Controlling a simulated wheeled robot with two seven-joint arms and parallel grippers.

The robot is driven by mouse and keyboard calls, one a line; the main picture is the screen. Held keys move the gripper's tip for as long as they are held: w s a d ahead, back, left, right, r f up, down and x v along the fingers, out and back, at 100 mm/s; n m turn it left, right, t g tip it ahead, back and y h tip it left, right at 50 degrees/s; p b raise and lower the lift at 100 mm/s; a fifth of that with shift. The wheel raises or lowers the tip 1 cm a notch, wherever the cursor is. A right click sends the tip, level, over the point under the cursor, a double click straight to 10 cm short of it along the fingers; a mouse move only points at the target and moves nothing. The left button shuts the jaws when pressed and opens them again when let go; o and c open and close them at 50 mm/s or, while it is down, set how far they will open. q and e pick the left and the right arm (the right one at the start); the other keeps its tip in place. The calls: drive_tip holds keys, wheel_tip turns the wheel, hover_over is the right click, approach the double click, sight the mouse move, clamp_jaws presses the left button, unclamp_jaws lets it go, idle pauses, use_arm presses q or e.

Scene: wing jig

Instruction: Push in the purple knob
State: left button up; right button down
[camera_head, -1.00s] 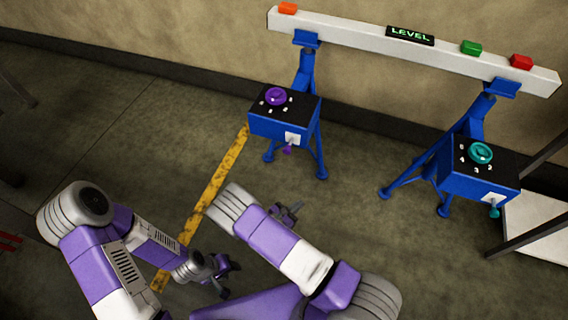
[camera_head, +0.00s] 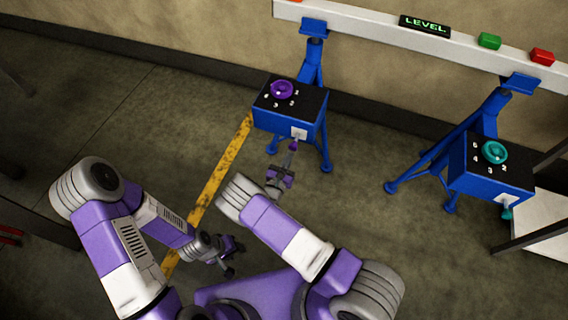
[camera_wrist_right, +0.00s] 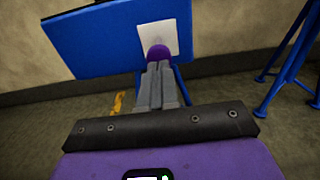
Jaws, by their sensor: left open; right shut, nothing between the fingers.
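The purple knob (camera_head: 293,146) sticks out of a white plate on the front of the left blue box (camera_head: 284,122). In the right wrist view the knob (camera_wrist_right: 158,53) is straight ahead of my fingertips. My right gripper (camera_head: 291,158) is shut and empty, pointing at the knob. Its fingertips (camera_wrist_right: 159,67) overlap the knob's lower edge in the picture; I cannot tell whether they touch it. A purple dial (camera_head: 282,89) sits on the box's black numbered top. My left gripper (camera_head: 232,262) is open and empty, low over the floor.
The right blue stand's box has a teal dial (camera_head: 494,152) and a teal knob (camera_head: 507,213). A white beam (camera_head: 370,27) rests across both stands, with a lit LEVEL display (camera_head: 425,24) and green and red blocks.

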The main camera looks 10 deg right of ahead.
sight(293, 148)
drive_tip(key=shift+x, duration=0.8)
use_arm(q)
drive_tip(key=shift+w+d, duration=0.1)
drive_tip(key=shift+w, duration=0.3)
drive_tip(key=shift+s, duration=0.1)
use_arm(e)
drive_tip(key=b+x, duration=0.1)
drive_tip(key=x, duration=0.2)
drive_tip(key=shift+w+d, duration=0.1)
use_arm(q)
drive_tip(key=shift+s+f, duration=0.1)
drive_tip(key=shift+f, duration=0.55)
use_arm(e)
drive_tip(key=shift+w+d+r, duration=0.15)
drive_tip(key=shift+r, duration=0.1)
drive_tip(key=shift+s+a, duration=0.2)
drive_tip(key=shift+a, duration=0.05)
use_arm(q)
drive_tip(key=r+p, duration=0.1)
drive_tip(key=s+r+p, duration=0.1)
drive_tip(key=r, duration=0.1)
drive_tip(key=shift+p, duration=0.3)
use_arm(e)
drive_tip(key=v, duration=1.4)
drive_tip(key=shift+f, duration=0.2)
